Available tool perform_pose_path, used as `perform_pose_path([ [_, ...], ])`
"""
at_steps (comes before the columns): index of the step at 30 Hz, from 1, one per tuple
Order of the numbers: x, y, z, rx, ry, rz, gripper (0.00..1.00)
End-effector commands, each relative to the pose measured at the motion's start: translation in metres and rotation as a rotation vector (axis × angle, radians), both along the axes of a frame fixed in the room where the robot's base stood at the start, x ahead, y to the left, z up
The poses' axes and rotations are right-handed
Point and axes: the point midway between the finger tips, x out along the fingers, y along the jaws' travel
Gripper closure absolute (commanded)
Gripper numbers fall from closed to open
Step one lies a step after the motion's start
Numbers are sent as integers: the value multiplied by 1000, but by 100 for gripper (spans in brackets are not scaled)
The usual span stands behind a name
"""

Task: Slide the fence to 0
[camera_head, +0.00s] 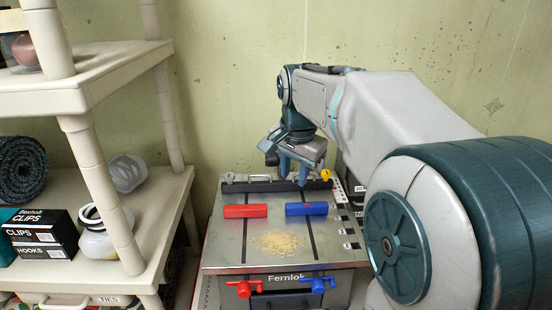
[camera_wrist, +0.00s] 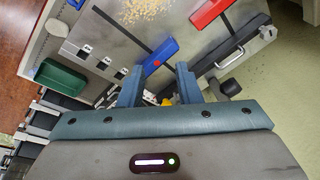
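The fence is a dark bar (camera_head: 262,187) across the back of a grey metal work table (camera_head: 225,240). It carries a silver handle, and a yellow knob (camera_head: 326,174) sits near its right end. In the wrist view the fence (camera_wrist: 232,50) runs diagonally at the right, and the yellow knob (camera_wrist: 167,101) shows low between the fingers. My gripper (camera_head: 292,172) is open above the fence, left of the knob; its spread fingers (camera_wrist: 158,68) hold nothing. Contact with the fence cannot be told. Scale labels (camera_head: 347,231) line the table's right side, too small to read.
A red block (camera_head: 245,211) and a blue block (camera_head: 306,209) lie on the tabletop before the fence, with sawdust (camera_head: 280,243) nearer. A shelf (camera_head: 85,80) stands left; a green wall is behind.

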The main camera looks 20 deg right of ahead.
Motion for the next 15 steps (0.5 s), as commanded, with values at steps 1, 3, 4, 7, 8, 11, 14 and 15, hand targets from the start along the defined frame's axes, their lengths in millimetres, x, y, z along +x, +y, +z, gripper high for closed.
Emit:
perform_pose_path([
  [1,22,-8,4,18,1,-88,69],
  [3,49,-18,11,46,3,-225,69],
  [4,60,-22,13,59,1,-283,69],
  [7,93,-38,19,99,1,-466,69],
  [8,101,-42,19,110,1,-517,69],
  [11,125,-56,20,142,-1,-665,69],
  [14,140,-66,21,166,-2,-773,69],
  [15,144,-69,21,173,-3,-804,69],
])
